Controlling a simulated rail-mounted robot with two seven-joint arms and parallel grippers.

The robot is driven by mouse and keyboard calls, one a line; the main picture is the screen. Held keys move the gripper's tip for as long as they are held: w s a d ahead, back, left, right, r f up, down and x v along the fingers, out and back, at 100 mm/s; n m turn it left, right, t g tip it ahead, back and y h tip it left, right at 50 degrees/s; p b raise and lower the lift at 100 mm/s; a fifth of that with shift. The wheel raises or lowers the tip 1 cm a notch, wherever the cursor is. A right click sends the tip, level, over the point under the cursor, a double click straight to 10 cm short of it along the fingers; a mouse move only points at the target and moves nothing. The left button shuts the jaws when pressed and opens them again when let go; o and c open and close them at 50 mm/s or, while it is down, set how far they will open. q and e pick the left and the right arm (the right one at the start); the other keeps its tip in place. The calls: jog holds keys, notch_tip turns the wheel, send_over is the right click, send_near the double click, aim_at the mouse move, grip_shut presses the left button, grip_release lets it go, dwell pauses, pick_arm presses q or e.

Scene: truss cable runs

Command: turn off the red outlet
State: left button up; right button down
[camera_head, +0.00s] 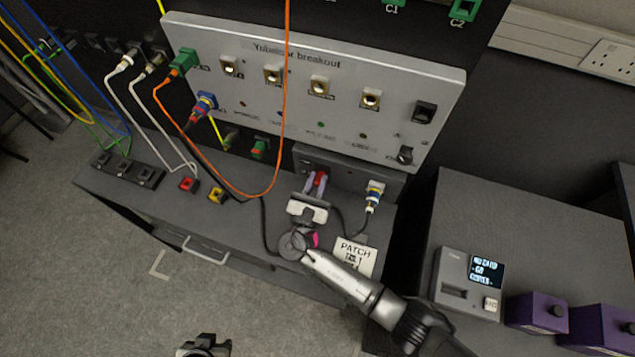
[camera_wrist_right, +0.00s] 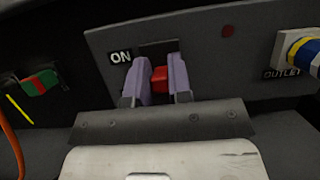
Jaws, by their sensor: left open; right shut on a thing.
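The red switch (camera_wrist_right: 160,80) sits on a grey outlet panel (camera_wrist_right: 205,60), beside a white ON label (camera_wrist_right: 121,57). My right gripper (camera_wrist_right: 161,72) has its two lilac fingers on either side of the switch and is shut on it. In the head view the gripper (camera_head: 317,184) reaches the front of the grey outlet box (camera_head: 345,165), with a bit of the red switch (camera_head: 321,177) showing. Whether the switch is up or down is hard to tell. My left gripper (camera_head: 204,347) is open and empty at the bottom edge, above the floor.
A plug with yellow and blue rings (camera_head: 375,192) sits in the outlet box, right of the switch, with a dark cable. A PATCH card (camera_head: 355,255) lies near my right arm. The Yubaisar breakout panel (camera_head: 330,62) stands behind, with an orange cable (camera_head: 285,100) hanging in front.

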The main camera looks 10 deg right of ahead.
jog(key=c, duration=1)
grip_release()
jog(key=shift+c, duration=0.2)
jog(key=v, duration=0.7)
jog(key=shift+s+f, duration=0.15)
jog(key=shift+s, duration=0.15)
jog(key=shift+a, duration=0.15)
